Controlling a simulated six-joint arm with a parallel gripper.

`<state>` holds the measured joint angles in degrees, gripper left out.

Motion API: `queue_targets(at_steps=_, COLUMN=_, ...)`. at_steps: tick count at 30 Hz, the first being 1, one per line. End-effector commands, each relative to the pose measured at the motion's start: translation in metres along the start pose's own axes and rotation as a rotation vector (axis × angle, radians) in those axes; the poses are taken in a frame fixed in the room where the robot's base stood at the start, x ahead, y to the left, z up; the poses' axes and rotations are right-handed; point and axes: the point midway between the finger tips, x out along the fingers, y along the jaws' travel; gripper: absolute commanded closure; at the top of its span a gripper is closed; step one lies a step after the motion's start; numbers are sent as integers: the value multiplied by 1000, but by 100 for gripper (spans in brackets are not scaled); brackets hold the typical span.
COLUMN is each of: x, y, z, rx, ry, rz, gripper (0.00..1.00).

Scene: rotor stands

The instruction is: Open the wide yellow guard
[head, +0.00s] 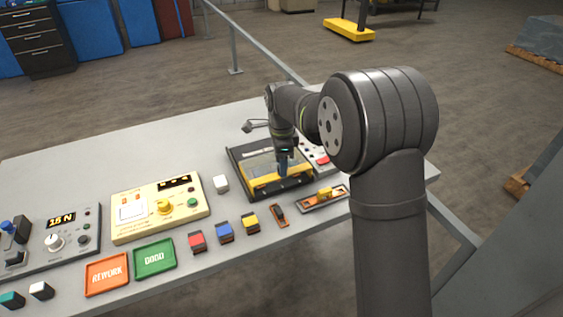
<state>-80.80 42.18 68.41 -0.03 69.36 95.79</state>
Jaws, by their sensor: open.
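The wide yellow guard (262,187) is a long yellow bar along the front of a black-framed fixture (235,158) on the bench. A greyish panel lies behind the bar, and the guard looks flat and down over the fixture. My gripper (283,170) points down at the right half of the guard, close to its yellow bar. Its fingers are small here, and I cannot tell whether they touch the bar. It holds nothing that I can see. My arm hides part of the fixture's back right side.
A cream control box (128,225) with a yellow knob stands left of the fixture. Red (197,242), blue (224,232) and yellow (250,223) blocks lie in front, near orange (107,273) and green (154,258) trays. A small tray (323,200) sits front right. The bench's back left is clear.

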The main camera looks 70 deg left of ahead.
Motion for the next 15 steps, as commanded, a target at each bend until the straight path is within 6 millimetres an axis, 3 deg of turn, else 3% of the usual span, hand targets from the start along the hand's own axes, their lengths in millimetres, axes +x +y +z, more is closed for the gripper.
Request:
queue_targets(at_steps=9, x=2, y=0, z=0, rx=0, ry=0, rz=0, gripper=57)
queue_targets(at_steps=15, x=2, y=0, z=0, rx=0, ry=0, rz=1, gripper=97)
